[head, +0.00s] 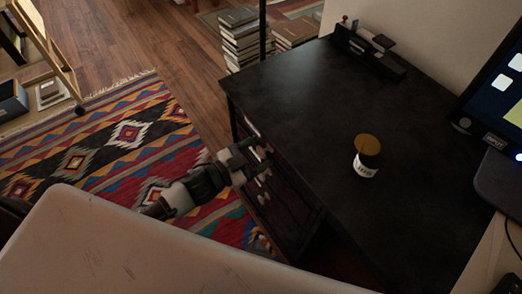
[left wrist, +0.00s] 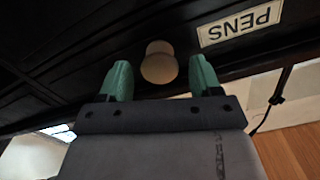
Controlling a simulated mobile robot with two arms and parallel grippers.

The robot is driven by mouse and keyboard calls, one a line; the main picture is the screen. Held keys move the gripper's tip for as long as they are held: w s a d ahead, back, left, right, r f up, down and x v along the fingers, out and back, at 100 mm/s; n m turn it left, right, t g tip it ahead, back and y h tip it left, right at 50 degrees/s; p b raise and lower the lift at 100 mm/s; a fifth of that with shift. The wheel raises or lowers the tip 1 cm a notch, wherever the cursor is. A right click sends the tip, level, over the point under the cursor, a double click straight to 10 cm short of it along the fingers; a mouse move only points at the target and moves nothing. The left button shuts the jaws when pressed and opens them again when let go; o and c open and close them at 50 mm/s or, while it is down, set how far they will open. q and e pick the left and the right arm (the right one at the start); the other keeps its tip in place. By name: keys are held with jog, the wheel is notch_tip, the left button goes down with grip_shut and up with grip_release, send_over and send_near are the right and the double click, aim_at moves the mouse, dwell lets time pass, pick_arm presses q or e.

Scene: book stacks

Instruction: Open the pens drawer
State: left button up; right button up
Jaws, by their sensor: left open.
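The pens drawer shows in the left wrist view as a dark front with a white label (left wrist: 240,24) reading PENS upside down. Its round pale knob (left wrist: 159,62) sits between the two green fingertips of my left gripper (left wrist: 160,76). The fingers are open, with a gap on each side of the knob. In the head view my left gripper (head: 246,154) is at the left side of the black desk (head: 300,110), in front of the drawer fronts, and hides part of them. My right gripper is not in view.
A cup with a brown top (head: 367,153) stands on the desk. A black organizer (head: 369,52) is at its back edge and a monitor (head: 500,95) at the right. A patterned rug (head: 120,140) lies left of the desk. Book stacks (head: 240,38) stand on the floor behind.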

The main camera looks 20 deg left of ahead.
pick_arm(q)
jog(key=shift+w+d, duration=0.4)
jog(key=shift+w, duration=0.1)
grip_shut()
jog(key=shift+s+a, duration=0.1)
